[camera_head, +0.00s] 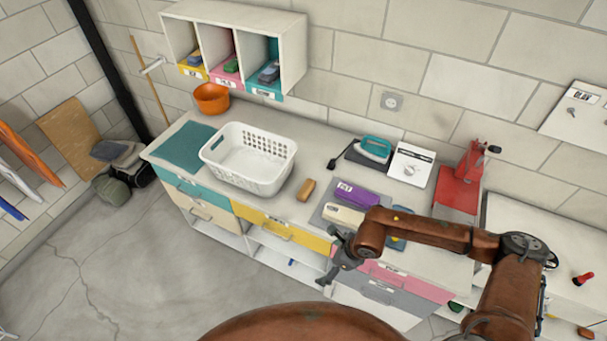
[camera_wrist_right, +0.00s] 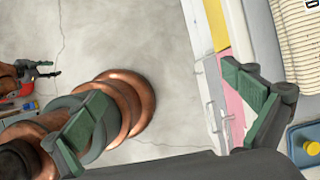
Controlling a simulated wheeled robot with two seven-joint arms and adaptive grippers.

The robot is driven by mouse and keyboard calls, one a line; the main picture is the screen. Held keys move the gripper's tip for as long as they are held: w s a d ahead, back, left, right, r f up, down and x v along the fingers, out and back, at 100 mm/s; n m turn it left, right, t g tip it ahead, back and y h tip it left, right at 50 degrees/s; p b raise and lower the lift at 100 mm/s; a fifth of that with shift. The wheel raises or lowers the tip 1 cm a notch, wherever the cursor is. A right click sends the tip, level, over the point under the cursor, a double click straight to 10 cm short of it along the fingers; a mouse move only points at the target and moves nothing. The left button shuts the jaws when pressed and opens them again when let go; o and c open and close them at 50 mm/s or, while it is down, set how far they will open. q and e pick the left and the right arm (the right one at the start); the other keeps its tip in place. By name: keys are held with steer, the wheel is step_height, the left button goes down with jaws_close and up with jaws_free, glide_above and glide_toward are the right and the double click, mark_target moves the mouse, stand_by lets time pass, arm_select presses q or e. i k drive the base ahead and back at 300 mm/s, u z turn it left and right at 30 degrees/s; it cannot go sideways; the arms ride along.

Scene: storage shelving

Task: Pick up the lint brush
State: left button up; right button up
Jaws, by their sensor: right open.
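The block does not show clearly in that view. A reddish shape with dark green tips (camera_wrist_right: 38,70) at the far left there may be my left gripper.
A white basket (camera_head: 233,178) stands left of the block. A purple item (camera_head: 356,194) and a cream item (camera_head: 343,215) lie to its right. Bare counter surrounds the block.

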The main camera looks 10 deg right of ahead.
mark_target(309, 185)
steer(key=i, duration=1.15)
